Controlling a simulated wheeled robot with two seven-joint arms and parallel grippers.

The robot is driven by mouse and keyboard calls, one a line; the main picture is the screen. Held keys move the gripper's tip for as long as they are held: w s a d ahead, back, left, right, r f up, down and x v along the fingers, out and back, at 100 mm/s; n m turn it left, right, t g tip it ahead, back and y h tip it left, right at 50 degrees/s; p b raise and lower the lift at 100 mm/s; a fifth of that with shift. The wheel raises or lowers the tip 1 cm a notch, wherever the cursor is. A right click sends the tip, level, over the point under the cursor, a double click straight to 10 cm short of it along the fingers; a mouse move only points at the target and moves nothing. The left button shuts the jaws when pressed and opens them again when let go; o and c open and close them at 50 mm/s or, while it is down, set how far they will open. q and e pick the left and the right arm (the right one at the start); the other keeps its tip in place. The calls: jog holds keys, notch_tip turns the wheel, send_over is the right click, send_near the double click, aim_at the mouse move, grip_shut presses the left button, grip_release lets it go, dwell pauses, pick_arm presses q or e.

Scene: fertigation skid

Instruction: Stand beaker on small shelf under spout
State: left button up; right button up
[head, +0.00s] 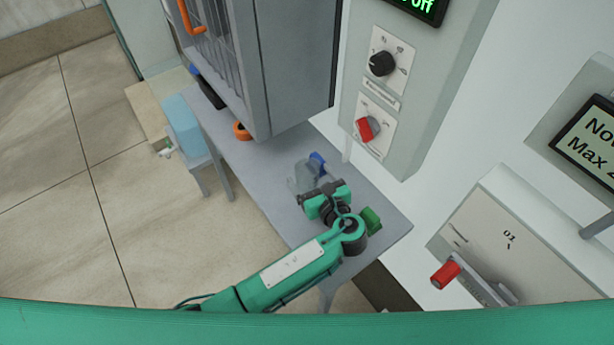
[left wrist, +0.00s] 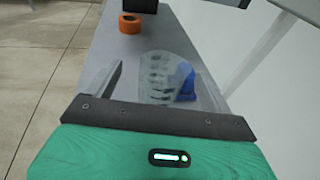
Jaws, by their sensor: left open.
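A clear beaker (head: 304,179) with a blue handle (head: 318,162) stands on the grey bench. My left gripper (head: 320,187) is at the beaker's near side, with its arm reaching in from below. In the left wrist view the beaker (left wrist: 160,72) shows between the two fingers, its blue handle toward the right finger. The left gripper is open; I cannot tell whether a finger touches the beaker. I cannot make out the small shelf or the spout for certain. My right gripper is not in view.
The grey bench (head: 262,170) carries an orange ring (head: 241,131) and a green object (head: 371,220) beside my wrist. A grey cabinet (head: 290,80) overhangs its back.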

aim_at(302, 161)
pick_arm(q)
jog(key=p+x, duration=0.1)
jog(key=x, duration=0.4)
jog(key=shift+w+f, duration=0.1)
jog(key=shift+w, duration=0.35)
jog(key=c, duration=1.1)
